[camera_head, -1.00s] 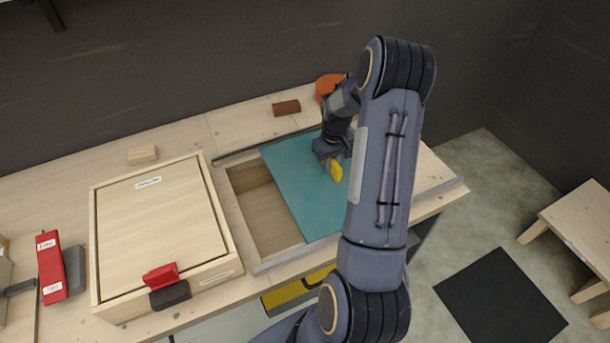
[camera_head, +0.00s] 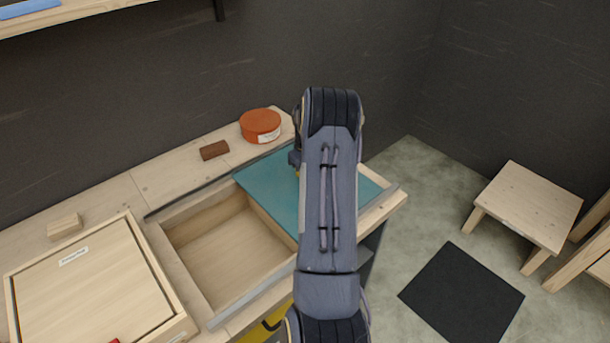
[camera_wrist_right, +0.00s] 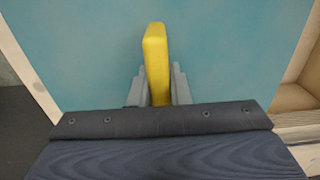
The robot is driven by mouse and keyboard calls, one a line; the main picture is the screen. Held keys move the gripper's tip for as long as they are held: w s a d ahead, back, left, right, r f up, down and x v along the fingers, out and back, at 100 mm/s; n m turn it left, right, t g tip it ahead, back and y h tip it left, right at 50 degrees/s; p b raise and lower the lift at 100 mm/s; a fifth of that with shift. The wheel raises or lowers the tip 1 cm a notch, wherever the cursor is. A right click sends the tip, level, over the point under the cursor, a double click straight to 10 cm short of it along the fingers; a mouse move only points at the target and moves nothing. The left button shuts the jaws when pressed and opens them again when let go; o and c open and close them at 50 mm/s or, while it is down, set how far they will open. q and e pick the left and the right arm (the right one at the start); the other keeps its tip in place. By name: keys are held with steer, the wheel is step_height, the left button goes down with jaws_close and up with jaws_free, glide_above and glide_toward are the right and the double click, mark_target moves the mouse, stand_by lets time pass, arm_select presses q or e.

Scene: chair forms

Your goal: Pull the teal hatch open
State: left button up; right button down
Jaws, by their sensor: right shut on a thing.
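The teal hatch (camera_head: 270,190) is a flat sliding panel in a wooden frame on the bench. It covers the right part of a recess, and the recess's left part (camera_head: 225,250) lies open and looks empty. In the right wrist view the teal panel (camera_wrist_right: 80,50) fills most of the picture. My right gripper (camera_wrist_right: 158,88) is shut on the yellow handle (camera_wrist_right: 156,55) that stands on the panel. In the head view my right arm hides most of the handle and the gripper. My left gripper is not in view.
A wooden lidded box (camera_head: 95,285) stands left of the recess. An orange tin (camera_head: 260,125), a brown block (camera_head: 214,150) and a pale block (camera_head: 64,225) lie along the back. A stool (camera_head: 528,205) and black mat (camera_head: 460,295) are on the floor at right.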

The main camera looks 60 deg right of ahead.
steer(key=c, duration=1.4)
jaws_free()
steer(key=shift+o, duration=0.2)
steer(key=shift+r+b, duration=0.6)
steer(key=shift+r, duration=3.35)
